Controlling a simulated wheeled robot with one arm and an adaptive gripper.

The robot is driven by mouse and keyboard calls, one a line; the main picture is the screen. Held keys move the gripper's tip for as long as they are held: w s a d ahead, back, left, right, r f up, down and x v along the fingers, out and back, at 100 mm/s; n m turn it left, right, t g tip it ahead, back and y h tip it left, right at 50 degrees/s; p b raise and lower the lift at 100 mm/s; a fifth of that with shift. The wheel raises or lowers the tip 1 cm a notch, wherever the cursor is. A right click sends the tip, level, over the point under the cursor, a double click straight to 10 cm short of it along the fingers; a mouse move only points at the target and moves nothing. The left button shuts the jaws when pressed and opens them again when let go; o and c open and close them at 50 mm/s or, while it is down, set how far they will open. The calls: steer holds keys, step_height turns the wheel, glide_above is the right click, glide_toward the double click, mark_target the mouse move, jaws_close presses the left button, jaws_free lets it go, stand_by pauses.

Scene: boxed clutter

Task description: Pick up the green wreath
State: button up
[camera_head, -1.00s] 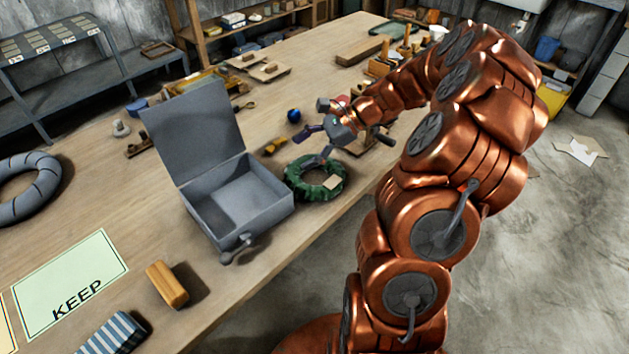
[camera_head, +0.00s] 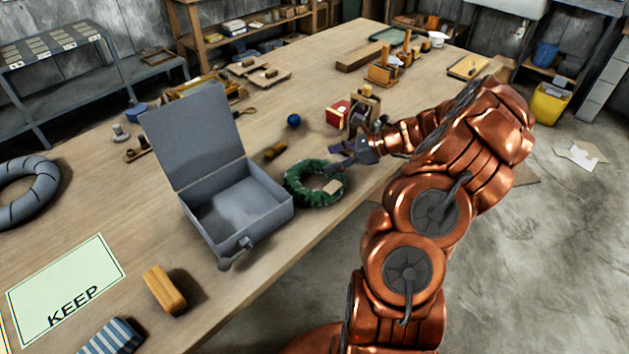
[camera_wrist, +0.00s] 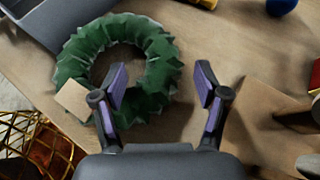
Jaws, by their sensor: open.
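The green wreath (camera_head: 299,190) lies flat on the wooden table, just right of the open grey box. It has a ruffled ring shape and a small tan tag (camera_head: 333,187) on its near right side. In the wrist view the wreath (camera_wrist: 160,72) fills the upper left, with the tan tag (camera_wrist: 74,99) at its left. My gripper (camera_head: 338,156) is at the wreath's far right side and looks a little above it. In the wrist view my gripper (camera_wrist: 160,82) is open, with its left finger over the ring's right part and its right finger over bare table. Nothing is held.
The grey box (camera_head: 236,205) stands with its lid up, close to the wreath's left. A blue ball (camera_head: 294,120), a red box (camera_head: 337,113) and wooden items lie beyond. A KEEP sheet (camera_head: 66,289) and a wooden block (camera_head: 165,290) are at the near left.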

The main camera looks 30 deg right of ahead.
mark_target(319, 162)
steer(key=x, duration=0.3)
steer(key=shift+w+a, duration=0.2)
steer(key=shift+w, duration=0.1)
steer(key=shift+f, duration=0.1)
jaws_close()
stand_by(0.4)
